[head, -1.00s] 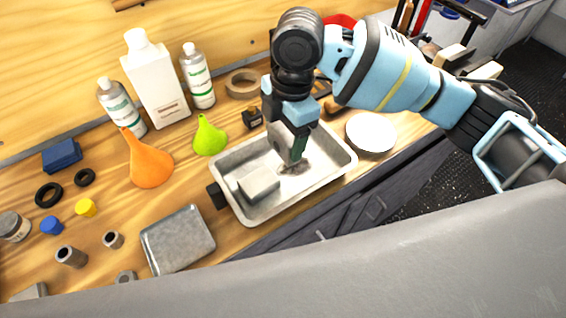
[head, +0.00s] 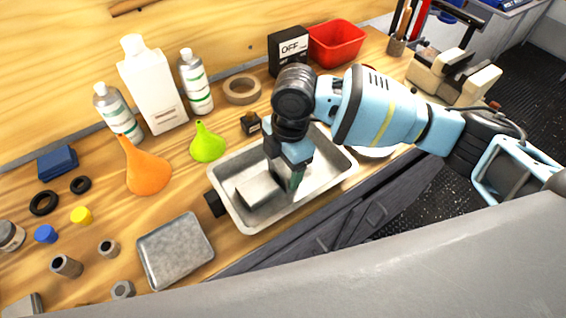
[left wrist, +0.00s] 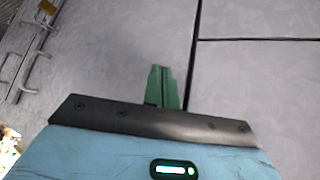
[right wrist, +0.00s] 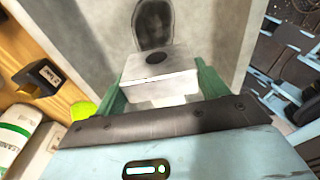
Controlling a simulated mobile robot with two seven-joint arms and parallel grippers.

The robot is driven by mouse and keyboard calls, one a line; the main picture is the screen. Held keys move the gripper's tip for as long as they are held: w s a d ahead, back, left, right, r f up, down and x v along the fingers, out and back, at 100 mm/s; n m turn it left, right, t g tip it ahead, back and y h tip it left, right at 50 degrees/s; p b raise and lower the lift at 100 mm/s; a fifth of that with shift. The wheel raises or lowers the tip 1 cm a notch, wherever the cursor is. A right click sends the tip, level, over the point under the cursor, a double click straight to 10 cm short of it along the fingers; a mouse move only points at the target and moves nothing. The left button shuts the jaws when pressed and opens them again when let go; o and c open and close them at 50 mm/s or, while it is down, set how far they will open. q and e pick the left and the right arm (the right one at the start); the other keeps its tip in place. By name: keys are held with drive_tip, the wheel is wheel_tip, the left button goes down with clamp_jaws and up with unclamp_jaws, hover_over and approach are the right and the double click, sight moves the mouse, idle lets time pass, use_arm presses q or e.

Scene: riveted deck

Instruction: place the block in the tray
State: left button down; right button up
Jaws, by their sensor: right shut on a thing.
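The metal tray (head: 236,222) lies on the bench. A grey block (head: 256,192) sits inside its left half. My right gripper (head: 294,183) points down into the tray, just right of that block. In the right wrist view my right gripper (right wrist: 160,80) is shut on a pale block (right wrist: 160,86) with a dark round spot. The arm and fingers hide the held block in the head view, and I cannot tell whether it touches the tray floor. My left gripper (left wrist: 164,85) shows only in the left wrist view, its green fingers together and empty, over a grey surface.
A grey metal plate (head: 175,250) lies left of the tray. Funnels, the orange one (head: 146,165) and the green one (head: 207,143), and bottles (head: 152,85) stand behind. A small black-and-tan box (head: 250,123) is close to the tray's back rim. A white round thing (head: 374,152) is right of the tray.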

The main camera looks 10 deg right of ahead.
drive_tip(key=o, duration=1.3)
drive_tip(key=shift+f, duration=0.1)
drive_tip(key=shift+c, duration=0.2)
use_arm(q)
drive_tip(key=shift+w+r+p, duration=0.45)
drive_tip(key=shift+r, duration=0.2)
use_arm(e)
wheel_tip(320, 180, up, 12)
drive_tip(key=d, duration=0.1)
drive_tip(key=shift+w+d, duration=0.15)
drive_tip(key=shift+w, duration=0.1)
